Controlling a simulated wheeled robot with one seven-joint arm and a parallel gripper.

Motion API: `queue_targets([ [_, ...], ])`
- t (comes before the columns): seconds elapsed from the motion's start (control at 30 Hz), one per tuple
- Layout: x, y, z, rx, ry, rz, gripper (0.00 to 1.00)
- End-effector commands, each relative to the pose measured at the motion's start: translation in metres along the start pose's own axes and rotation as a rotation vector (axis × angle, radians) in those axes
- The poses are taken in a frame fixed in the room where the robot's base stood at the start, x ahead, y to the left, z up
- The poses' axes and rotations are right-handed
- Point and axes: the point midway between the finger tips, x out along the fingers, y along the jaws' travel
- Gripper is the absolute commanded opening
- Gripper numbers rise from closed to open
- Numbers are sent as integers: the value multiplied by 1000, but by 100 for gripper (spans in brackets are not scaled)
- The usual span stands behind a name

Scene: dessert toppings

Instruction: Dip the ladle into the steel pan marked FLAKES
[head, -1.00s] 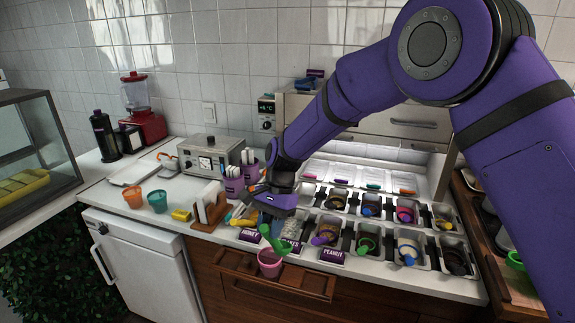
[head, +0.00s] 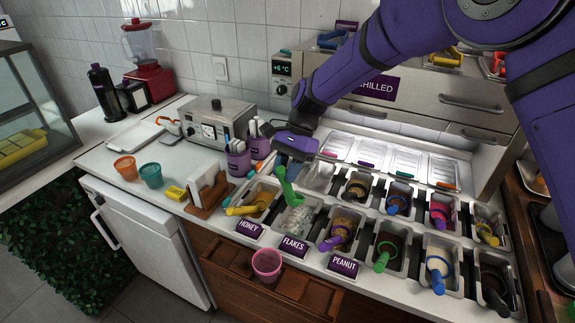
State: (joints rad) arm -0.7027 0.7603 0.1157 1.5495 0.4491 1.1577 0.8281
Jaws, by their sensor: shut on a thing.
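The steel pan marked FLAKES (head: 279,228) stands in the front row, second from the left, with white flakes (head: 297,219) in it and a purple FLAKES label (head: 293,246) below. The green ladle (head: 287,186) is upright over this pan, its lower end at the flakes near the back of the pan. I cannot tell how deep that end sits. My gripper (head: 286,161) is above the pan's back edge, at the ladle's upper part, and is shut on it. Its fingertips are mostly hidden behind the gripper body.
The HONEY pan (head: 251,210) with a yellow ladle is left of FLAKES; the PEANUT pan (head: 346,222) with a purple ladle is right. A pink cup (head: 267,263) sits in the wooden holder in front. Purple utensil cups (head: 238,165) stand behind left.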

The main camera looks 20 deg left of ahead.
Motion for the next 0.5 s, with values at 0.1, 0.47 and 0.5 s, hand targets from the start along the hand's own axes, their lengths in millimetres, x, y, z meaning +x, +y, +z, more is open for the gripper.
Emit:
queue_targets([
  [0.1,6,0,-4,1,-1,1,1],
  [0.47,25,0,-16,0,0,1,1],
  [0.5,27,0,-17,0,0,1,1],
])
